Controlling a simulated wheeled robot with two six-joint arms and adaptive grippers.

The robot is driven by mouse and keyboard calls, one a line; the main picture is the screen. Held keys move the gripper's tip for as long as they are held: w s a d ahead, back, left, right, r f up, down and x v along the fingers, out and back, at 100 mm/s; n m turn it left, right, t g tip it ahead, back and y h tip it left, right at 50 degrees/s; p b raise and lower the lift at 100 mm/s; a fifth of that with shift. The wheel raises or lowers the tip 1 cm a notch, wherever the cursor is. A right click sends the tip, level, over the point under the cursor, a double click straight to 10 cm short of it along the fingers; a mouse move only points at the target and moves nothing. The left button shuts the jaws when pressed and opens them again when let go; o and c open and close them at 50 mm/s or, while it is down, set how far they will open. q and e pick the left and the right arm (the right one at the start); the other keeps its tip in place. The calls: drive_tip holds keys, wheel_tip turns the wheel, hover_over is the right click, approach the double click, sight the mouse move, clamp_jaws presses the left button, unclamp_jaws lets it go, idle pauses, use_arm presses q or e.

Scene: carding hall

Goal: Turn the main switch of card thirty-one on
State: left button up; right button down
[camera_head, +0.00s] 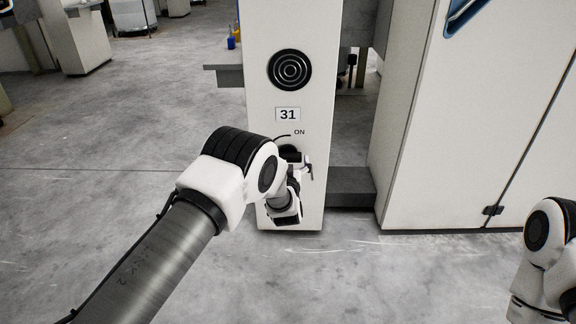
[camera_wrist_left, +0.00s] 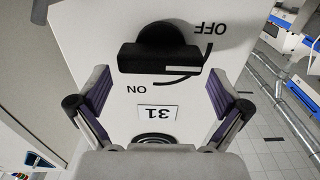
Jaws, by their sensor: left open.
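The main switch is a black rotary knob with a broad grip bar (camera_wrist_left: 160,57), on the white panel of card thirty-one (camera_head: 312,210). The number plate 31 (camera_head: 288,114) sits above it; it also shows in the left wrist view (camera_wrist_left: 158,113), upside down. In that view ON and OFF are printed beside the switch with a curved line between, and the bar lies nearly level across the picture. My left gripper (camera_head: 303,166) is open in front of the switch. Its purple-padded fingers (camera_wrist_left: 158,82) stand either side of the bar, apparently apart from it. The head view largely hides the switch behind my wrist.
A round black ringed disc (camera_head: 290,69) is on the panel above the plate. A large white cabinet (camera_head: 470,120) stands to the right, past a dark gap. The grey floor (camera_head: 90,200) at left is open. Part of my right arm shows at the right edge.

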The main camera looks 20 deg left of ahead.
use_arm(q)
drive_tip(key=shift+w+a+f+b, duration=0.1)
drive_tip(key=shift+w+f+b, duration=0.05)
drive_tip(key=shift+w, duration=0.25)
drive_tip(key=shift+w+a+f+b, duration=0.1)
drive_tip(key=shift+w+b, duration=0.05)
drive_tip(key=shift+w, duration=0.2)
drive_tip(key=shift+w+a+r, duration=0.15)
drive_tip(key=shift+w, duration=0.4)
drive_tip(key=c, duration=0.9)
use_arm(e)
drive_tip(key=shift+f, duration=0.75)
